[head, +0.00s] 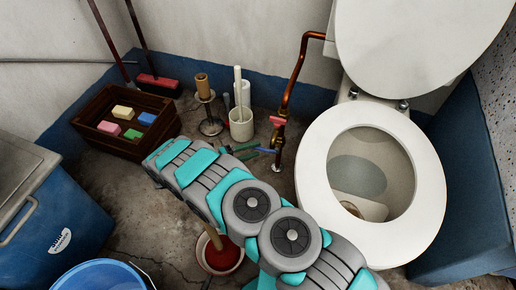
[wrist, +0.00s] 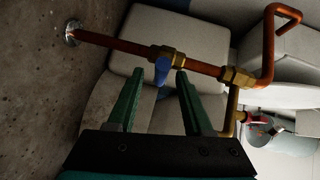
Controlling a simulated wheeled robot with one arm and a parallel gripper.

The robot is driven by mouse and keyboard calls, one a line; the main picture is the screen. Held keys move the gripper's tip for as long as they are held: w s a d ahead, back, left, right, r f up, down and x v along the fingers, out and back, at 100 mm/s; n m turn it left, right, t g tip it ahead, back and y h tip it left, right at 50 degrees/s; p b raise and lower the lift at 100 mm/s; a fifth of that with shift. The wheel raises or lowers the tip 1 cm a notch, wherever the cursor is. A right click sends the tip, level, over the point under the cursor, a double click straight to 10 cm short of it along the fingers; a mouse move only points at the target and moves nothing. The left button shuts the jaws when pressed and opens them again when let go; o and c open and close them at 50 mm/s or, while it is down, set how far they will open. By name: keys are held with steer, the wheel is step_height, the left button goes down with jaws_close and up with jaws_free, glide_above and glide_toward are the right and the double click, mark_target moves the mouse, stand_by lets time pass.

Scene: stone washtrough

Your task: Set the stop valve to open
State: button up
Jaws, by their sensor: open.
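A brass valve (wrist: 172,58) with a blue lever (wrist: 162,72) sits on a copper pipe in the wrist view. The lever stands out crosswise from the pipe, foreshortened toward the camera. The blue lever also shows in the head view (head: 265,150). A second handle, red (head: 277,120), is higher on the pipework and shows in the wrist view (wrist: 262,128). The views do not label which is the stop valve. My gripper (wrist: 172,72) is open, its green fingers at either side of the blue lever. Contact cannot be told. In the head view, my gripper (head: 252,149) is partly hidden by my arm.
The toilet (head: 318,185) stands close on the right of the pipe. A brush holder (head: 241,124), a roll stand (head: 210,124) and a wooden crate (head: 108,138) are to the left. A plunger (head: 222,255) stands under my arm. A blue bin (head: 60,215) is at left.

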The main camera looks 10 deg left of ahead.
steer(key=shift+x, duration=1.15)
jaws_close()
stand_by(0.6)
